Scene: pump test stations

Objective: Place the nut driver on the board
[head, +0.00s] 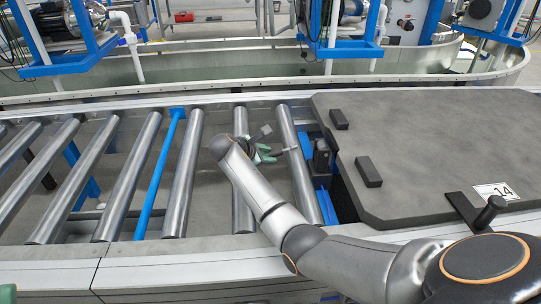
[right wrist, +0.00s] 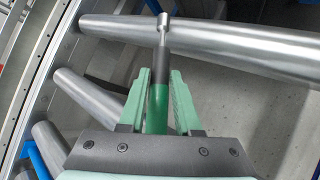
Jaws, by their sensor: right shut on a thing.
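My right gripper (head: 265,154) is over the roller conveyor, left of the board. Its green fingers are shut on the nut driver (right wrist: 159,92), which shows clearly in the right wrist view. The nut driver has a green and black handle and a metal shaft ending in a socket. In the head view the tool is small and partly hidden by my gripper and arm. The dark grey board (head: 440,130) lies at the right, its left edge apart from the gripper. My left gripper's fingers do not show.
Two black blocks (head: 368,171) (head: 338,119) stand on the board's left part. A black handle (head: 489,212) and a "14" label (head: 495,191) are near its front edge. Most of the board is bare. Metal rollers (head: 184,172) and a blue bar (head: 158,175) fill the left side.

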